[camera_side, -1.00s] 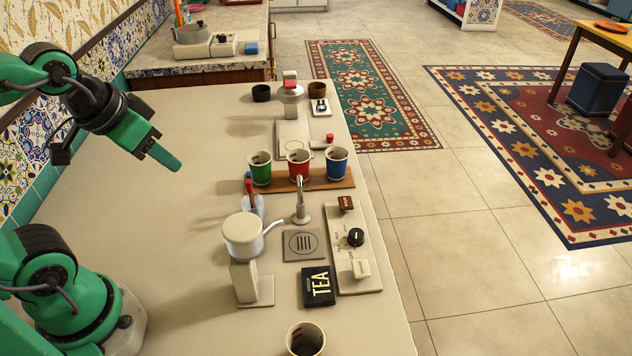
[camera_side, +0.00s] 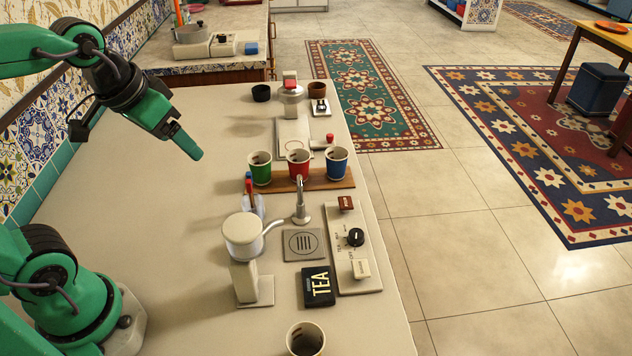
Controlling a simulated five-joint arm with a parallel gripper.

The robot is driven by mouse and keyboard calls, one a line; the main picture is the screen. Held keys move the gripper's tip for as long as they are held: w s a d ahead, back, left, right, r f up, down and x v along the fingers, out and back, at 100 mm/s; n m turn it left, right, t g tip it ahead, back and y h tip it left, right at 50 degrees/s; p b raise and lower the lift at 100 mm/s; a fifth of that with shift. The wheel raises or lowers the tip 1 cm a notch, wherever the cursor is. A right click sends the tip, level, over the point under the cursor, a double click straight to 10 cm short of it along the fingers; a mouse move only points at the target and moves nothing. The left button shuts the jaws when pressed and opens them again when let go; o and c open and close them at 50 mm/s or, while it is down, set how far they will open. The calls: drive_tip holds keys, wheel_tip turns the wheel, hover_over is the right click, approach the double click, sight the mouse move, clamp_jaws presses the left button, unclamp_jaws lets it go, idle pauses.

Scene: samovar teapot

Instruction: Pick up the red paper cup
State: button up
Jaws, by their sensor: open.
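The red paper cup (camera_side: 298,167) stands upright on a brown wooden board (camera_side: 322,182), between a green cup (camera_side: 260,170) on its left and a blue cup (camera_side: 337,166) on its right. All three cups are open at the top. My gripper (camera_side: 192,150) is in the air over the counter, to the left of the cups and apart from them. It is open and nothing is held in it. The gap between its jaws is hard to see from this side.
In front of the cups are a tap (camera_side: 300,205), a pale kettle (camera_side: 243,235) on a stand, a black TEA box (camera_side: 317,287) and a control panel (camera_side: 356,252). A lone cup (camera_side: 305,340) stands at the front edge. The counter (camera_side: 170,230) left of the cups is mostly clear.

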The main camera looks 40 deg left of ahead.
drive_tip(key=w+g, duration=0.1)
drive_tip(key=w, duration=0.7)
drive_tip(key=n+g, duration=0.2)
drive_tip(key=g, duration=0.2)
hover_over(300, 163)
drive_tip(key=w+a, duration=0.2)
wheel_tip(300, 163, down, 16)
drive_tip(key=shift+w+a+f, duration=0.1)
drive_tip(key=shift+w+f, duration=0.05)
drive_tip(key=shift+f, duration=3.7)
drive_tip(key=c, duration=0.7)
